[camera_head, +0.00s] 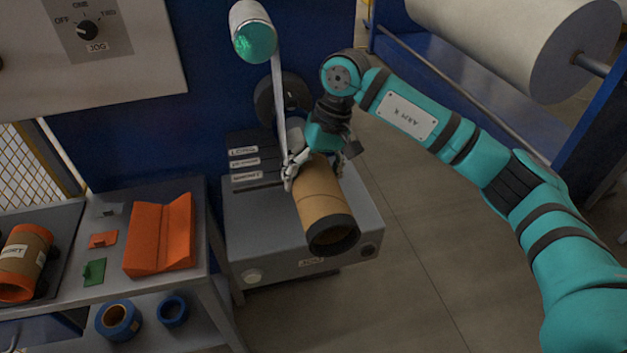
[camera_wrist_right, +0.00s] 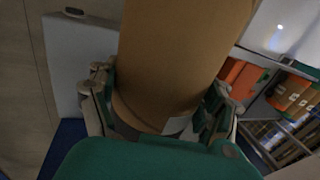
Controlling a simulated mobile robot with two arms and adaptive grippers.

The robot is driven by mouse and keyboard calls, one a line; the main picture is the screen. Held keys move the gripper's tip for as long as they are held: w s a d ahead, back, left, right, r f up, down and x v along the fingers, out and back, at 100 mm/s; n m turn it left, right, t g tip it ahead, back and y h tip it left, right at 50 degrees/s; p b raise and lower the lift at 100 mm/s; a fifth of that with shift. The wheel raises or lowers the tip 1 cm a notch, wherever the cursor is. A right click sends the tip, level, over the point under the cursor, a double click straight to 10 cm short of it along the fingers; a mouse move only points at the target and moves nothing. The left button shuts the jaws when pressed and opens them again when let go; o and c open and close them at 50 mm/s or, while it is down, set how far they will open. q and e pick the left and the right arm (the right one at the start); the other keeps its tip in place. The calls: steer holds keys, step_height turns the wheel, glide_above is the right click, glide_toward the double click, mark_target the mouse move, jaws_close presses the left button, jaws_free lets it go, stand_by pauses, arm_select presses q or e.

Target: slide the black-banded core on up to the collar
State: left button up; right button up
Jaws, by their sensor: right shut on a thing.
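The black-banded core (camera_head: 318,190) is a brown cardboard tube with a black band around its open near end. It is tilted, with that end pointing down toward me, above the grey machine box. My right gripper (camera_head: 318,166) is shut around the core toward its far end. In the wrist view the core (camera_wrist_right: 182,55) fills the space between the two fingers (camera_wrist_right: 160,110). A dark round flange (camera_head: 283,96), perhaps the collar, shows on the blue panel behind. The arm and core hide what lies between; I cannot tell whether the core is on a shaft. My left gripper is not in view.
The grey box (camera_head: 285,240) stands below the core. A pale strip hangs from the upper roller (camera_head: 252,32) close beside my gripper. At left, a bench holds an orange cradle (camera_head: 160,236) and an orange-ended core (camera_head: 22,262). Open floor lies right.

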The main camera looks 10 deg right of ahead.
mark_target(301, 128)
steer(key=shift+w+b, duration=0.4)
steer(key=shift+w, duration=0.8)
steer(key=shift+w+a+b, duration=0.15)
steer(key=shift+w+b, duration=0.2)
steer(key=shift+w, duration=1.4)
steer(key=shift+w, duration=1.75)
steer(key=shift+w, duration=0.1)
steer(key=shift+w+a+r+p, duration=0.1)
steer(key=shift+w+p, duration=0.45)
steer(key=shift+w, duration=0.7)
